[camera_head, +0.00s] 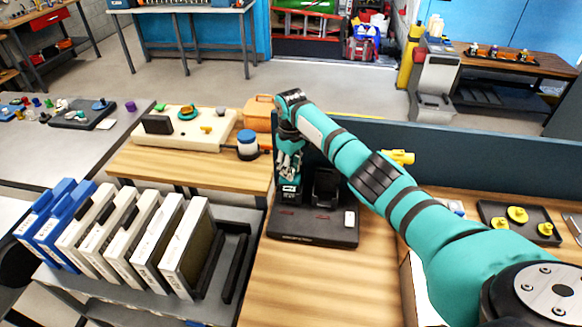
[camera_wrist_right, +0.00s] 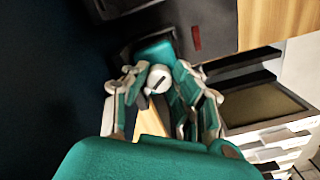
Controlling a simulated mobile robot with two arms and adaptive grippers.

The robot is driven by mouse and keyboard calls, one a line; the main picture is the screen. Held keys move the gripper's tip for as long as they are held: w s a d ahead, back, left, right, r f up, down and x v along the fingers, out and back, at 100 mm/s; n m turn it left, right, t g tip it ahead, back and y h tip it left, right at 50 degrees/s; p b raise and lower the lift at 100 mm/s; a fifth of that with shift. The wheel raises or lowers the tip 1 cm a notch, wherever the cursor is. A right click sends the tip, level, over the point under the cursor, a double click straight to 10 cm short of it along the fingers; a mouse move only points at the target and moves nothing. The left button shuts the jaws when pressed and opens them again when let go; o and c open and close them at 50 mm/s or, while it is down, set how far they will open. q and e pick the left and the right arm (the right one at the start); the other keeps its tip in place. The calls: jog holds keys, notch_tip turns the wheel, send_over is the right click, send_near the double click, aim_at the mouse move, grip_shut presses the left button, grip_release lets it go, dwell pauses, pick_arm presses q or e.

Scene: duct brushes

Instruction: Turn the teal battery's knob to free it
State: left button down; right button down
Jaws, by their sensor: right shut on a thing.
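The teal battery (camera_head: 285,199) stands upright in the left bay of a black charging dock (camera_head: 313,229). Its teal top (camera_wrist_right: 154,51) and round whitish knob (camera_wrist_right: 159,79) with a dark slot show in the right wrist view. My right gripper (camera_head: 289,166) is at the battery's top in the head view, and its fingers (camera_wrist_right: 161,92) are shut around the knob in the wrist view. The fingers hide part of the battery and, in the head view, the knob. My left gripper is in neither view.
The dock's right bay (camera_head: 326,186) looks empty. A dark blue partition (camera_head: 455,156) rises behind the dock. A rack of upright filter panels (camera_head: 187,245) stands at left. A blue-lidded jar (camera_head: 247,143) is behind-left. Bare wooden tabletop (camera_head: 290,285) lies in front.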

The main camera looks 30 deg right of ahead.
dwell(0.4)
jog(key=c, duration=1.1)
grip_release()
jog(key=shift+o, duration=0.2)
jog(key=shift+a+r, duration=0.1)
jog(key=shift+r, duration=3.95)
